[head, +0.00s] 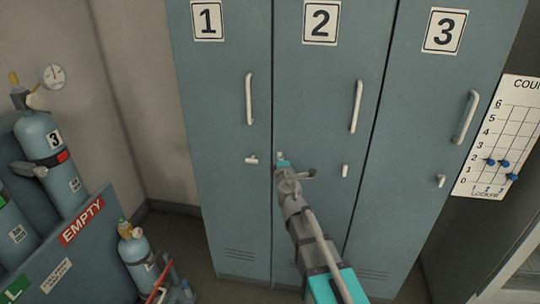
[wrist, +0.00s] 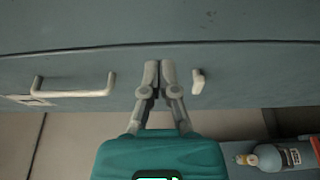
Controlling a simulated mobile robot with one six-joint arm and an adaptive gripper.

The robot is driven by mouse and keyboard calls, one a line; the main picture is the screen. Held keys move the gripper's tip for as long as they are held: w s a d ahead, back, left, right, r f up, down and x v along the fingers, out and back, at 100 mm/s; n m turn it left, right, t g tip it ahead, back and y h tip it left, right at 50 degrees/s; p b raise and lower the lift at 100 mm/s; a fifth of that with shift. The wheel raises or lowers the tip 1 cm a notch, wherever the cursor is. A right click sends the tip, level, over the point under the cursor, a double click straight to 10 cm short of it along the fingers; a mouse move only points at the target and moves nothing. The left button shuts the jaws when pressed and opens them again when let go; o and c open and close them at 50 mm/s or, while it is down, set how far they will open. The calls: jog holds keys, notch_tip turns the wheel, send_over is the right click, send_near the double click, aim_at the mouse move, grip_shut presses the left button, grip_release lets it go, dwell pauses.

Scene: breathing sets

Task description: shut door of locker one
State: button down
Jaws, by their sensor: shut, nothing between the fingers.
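The door of locker one (head: 225,110) is the blue-grey left panel with a "1" plate. It looks flush or nearly flush with its frame; a small gap cannot be ruled out. Its white handle (head: 248,100) also shows in the wrist view (wrist: 73,90). Its small latch knob (head: 251,160) lies sideways, while those of the other lockers stand upright; it shows right of the fingers in the wrist view (wrist: 198,80). My gripper (head: 280,157) is shut and empty, by the seam between lockers one and two, just right of the knob. Contact with the door cannot be told.
The doors of locker two (head: 320,80) and locker three (head: 430,90) look shut. A rack marked EMPTY (head: 75,235) with gas cylinders stands at the left. A count board (head: 505,135) hangs at the right.

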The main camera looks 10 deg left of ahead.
jog(key=shift+s+d, duration=0.25)
jog(key=shift+d, duration=0.6)
jog(key=s+d+f+m+g+h+p, duration=0.25)
jog(key=d+m+h, duration=0.25)
jog(key=d+m, duration=0.5)
jog(key=s+d+f+m+g+h+p, duration=0.1)
jog(key=s+d+m+g+h+p, duration=0.3)
jog(key=d, duration=1)
jog(key=s+d+f+m+g+y+p, duration=0.1)
jog(key=s+f+m+g+y, duration=0.1)
jog(key=s+g, duration=0.3)
jog(key=s+d+f+m+g+y+p, duration=0.1)
jog(key=s+m+g, duration=0.4)
jog(key=s, duration=0.7)
notch_tip(320, 180, down, 3)
jog(key=shift+s+d+r+g+y+p, duration=0.15)
jog(key=shift+s+d+g+y+p, duration=0.25)
jog(key=shift+p, duration=0.1)
